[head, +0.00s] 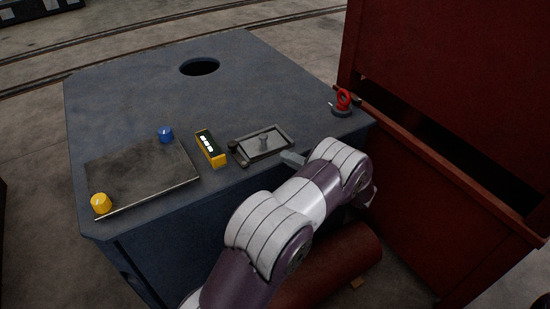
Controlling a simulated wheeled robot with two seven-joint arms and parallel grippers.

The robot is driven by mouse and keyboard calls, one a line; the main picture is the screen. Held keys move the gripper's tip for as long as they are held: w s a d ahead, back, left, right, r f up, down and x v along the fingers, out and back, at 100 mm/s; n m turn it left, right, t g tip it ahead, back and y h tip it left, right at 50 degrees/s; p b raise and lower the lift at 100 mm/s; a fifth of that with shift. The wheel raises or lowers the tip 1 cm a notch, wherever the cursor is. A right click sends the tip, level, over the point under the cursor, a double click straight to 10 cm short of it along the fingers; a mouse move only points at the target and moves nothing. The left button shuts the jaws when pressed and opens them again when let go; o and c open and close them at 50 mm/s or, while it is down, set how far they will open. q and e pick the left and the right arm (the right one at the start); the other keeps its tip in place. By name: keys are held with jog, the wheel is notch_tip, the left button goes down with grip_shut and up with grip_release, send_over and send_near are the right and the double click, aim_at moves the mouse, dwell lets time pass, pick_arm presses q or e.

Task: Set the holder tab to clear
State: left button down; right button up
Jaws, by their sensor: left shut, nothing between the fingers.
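My left gripper (290,157) is shut and empty. Its grey tip is just right of a small grey tray-like plate (279,147) on the blue-grey machine top (225,105). The plate carries an upright grey knob or tab (263,140), with a dark fitting (235,147) at its left end. Which part is the holder tab, and how it is set, I cannot tell for sure. Whether my gripper touches the plate is unclear. My left arm hides the machine's front right edge. My right gripper is not in view.
A yellow device with a small display (211,149) stands left of the plate. A red ring-shaped piece (343,100) stands right. Red walls (450,80) rise beyond; the top's rear is clear around a round hole (199,67).

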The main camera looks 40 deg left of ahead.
aim_at(246, 157)
pick_arm(q)
jog(key=a+b, duration=0.1)
jog(key=a, duration=0.8)
jog(key=shift+s, duration=0.1)
jog(key=shift+s+a+b, duration=0.3)
jog(key=shift+s+a, duration=0.6)
jog(key=shift+s, duration=0.05)
jog(key=shift+s+a, duration=0.45)
jog(key=shift+s, duration=0.05)
jog(key=shift+r, duration=0.1)
jog(key=shift+s+a+r+n+g+p, duration=0.1)
jog(key=shift+s+a+n+g+p, duration=0.2)
jog(key=shift+n+g+p, duration=0.45)
jog(key=shift+g+b, duration=0.3)
jog(key=shift+g, duration=0.15)
jog(key=shift+a, duration=0.1)
